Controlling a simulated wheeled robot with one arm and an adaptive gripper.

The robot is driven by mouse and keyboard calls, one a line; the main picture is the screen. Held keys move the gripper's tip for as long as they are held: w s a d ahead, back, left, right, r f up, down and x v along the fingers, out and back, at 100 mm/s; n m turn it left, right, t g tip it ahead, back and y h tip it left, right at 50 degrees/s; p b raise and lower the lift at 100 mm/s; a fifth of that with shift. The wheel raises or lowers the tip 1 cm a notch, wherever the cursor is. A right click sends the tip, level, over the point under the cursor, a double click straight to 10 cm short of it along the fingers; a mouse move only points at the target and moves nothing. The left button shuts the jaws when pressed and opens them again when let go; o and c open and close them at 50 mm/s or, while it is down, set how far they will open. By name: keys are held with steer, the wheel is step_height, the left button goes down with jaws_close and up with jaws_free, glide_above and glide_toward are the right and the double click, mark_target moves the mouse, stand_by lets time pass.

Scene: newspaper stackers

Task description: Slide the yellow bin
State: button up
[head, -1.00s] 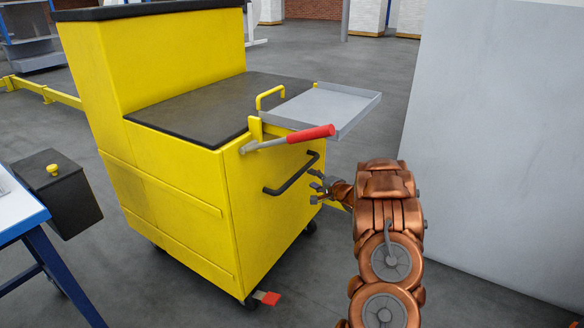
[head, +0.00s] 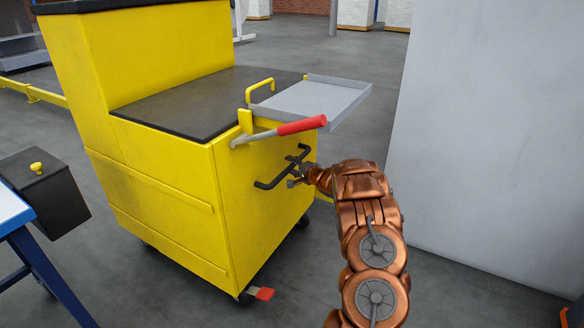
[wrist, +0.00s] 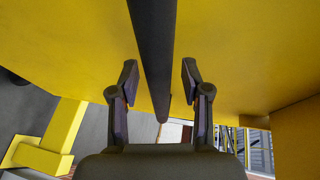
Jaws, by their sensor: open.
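The yellow bin (head: 175,205) is a wheeled yellow cart with a black top, in the middle left of the head view. A black bar handle (head: 268,184) sticks out from its near right face; it also shows in the wrist view (wrist: 153,50). My gripper (head: 300,170) is at the far end of this handle. In the wrist view my gripper (wrist: 159,80) is open, with one finger on each side of the bar and a gap to both. The fingertips are partly hidden in the head view.
A grey tray (head: 318,100) and a red-handled lever (head: 302,125) jut out above the handle, close over my gripper. A red pedal (head: 263,293) is by a caster. A black box (head: 45,195) stands left. A grey wall (head: 490,150) is right; floor between is clear.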

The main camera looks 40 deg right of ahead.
steer(key=shift+c, duration=0.3)
jaws_close()
stand_by(0.6)
